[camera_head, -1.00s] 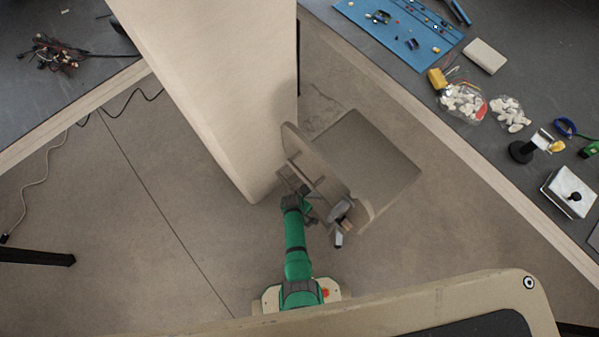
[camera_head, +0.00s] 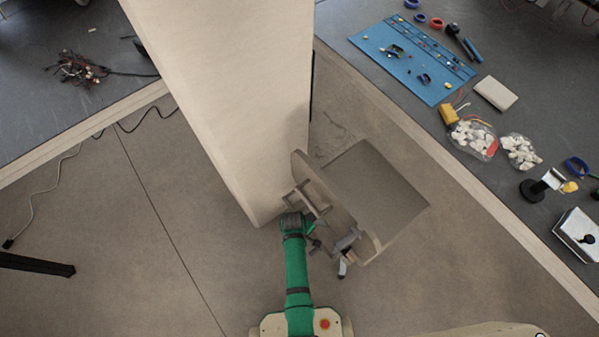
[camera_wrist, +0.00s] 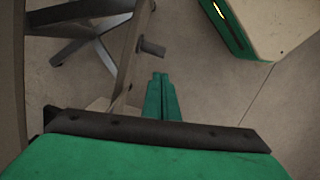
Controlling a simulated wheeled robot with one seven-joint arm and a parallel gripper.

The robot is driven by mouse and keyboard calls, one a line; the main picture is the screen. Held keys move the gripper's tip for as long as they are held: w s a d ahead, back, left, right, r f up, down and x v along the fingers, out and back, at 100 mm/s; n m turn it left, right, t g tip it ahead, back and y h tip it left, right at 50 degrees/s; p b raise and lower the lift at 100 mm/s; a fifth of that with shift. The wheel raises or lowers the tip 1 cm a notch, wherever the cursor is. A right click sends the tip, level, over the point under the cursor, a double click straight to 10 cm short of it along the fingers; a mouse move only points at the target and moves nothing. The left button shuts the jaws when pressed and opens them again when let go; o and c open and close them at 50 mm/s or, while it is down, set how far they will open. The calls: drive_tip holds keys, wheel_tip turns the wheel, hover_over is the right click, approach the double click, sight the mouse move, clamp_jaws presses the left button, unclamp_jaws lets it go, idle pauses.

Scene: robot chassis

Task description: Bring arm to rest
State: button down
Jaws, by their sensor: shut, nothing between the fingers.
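My green arm (camera_head: 298,270) rises from my base at the bottom centre of the head view and ends beside a chair. My gripper (camera_wrist: 162,80) shows in the wrist view as two green fingers side by side, shut and empty. They point towards the floor near the chair's leg. In the head view the fingers cannot be made out.
A beige-grey chair (camera_head: 376,185) stands right beside the arm's end; its legs (camera_wrist: 95,35) show close by in the wrist view. A tall pale column (camera_head: 235,90) stands just behind. Workbenches (camera_head: 430,125) with parts line the upper right and upper left (camera_head: 60,120). The floor at left is largely open.

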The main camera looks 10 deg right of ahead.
drive_tip(key=s+a+r+m+t, duration=0.2)
drive_tip(key=s+r+m+t, duration=0.2)
drive_tip(key=s+r+t, duration=0.5)
drive_tip(key=s+a+r+m+t, duration=0.1)
drive_tip(key=s+r+m+t, duration=0.1)
drive_tip(key=r, duration=1.5)
drive_tip(key=s+a+r+m+t+y, duration=0.1)
drive_tip(key=r+t, duration=0.4)
drive_tip(key=r, duration=1.3)
drive_tip(key=shift+s+r+m, duration=0.25)
drive_tip(key=shift+s+m, duration=0.45)
drive_tip(key=shift+s, duration=0.55)
drive_tip(key=shift+w, duration=0.1)
